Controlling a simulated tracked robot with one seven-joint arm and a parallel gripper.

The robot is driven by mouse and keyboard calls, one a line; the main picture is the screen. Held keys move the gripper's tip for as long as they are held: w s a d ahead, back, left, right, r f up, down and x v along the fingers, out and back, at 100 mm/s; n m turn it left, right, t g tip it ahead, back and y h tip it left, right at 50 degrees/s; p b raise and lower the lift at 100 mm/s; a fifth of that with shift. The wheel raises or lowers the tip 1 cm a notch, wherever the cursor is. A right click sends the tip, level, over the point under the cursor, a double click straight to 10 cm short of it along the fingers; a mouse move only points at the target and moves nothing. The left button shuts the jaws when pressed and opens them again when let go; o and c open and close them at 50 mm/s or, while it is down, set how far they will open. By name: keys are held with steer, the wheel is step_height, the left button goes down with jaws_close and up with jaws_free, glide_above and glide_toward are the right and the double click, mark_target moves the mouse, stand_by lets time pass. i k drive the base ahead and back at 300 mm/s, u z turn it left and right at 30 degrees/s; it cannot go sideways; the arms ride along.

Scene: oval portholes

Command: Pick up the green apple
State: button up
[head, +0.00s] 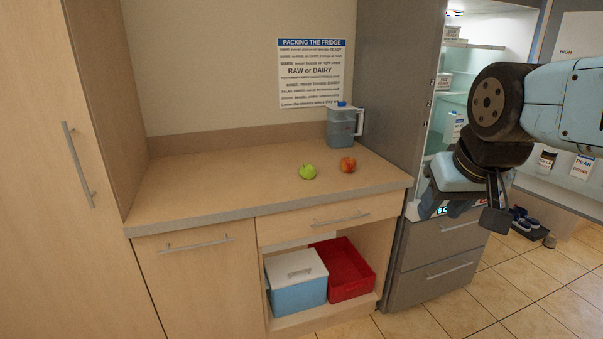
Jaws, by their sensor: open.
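The green apple (308,171) sits on the wooden counter (215,190), towards its right half. A red and yellow apple (348,164) stands a little to its right, apart from it. My gripper (492,212) hangs at the right of the view, in front of the fridge, well to the right of the counter. It points downward. Its jaws are open and I see nothing between them. The green apple is fully in sight.
A grey-blue jug (343,126) stands on the counter behind the apples. The open fridge (470,75) is on the right, with grey drawers (436,243) below. A blue box (296,283) and red bin (345,269) sit under the counter. The counter's left part is clear.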

mark_target(307, 171)
steer(key=z, duration=0.4)
steer(key=i, duration=1.05)
steer(key=u, duration=0.45)
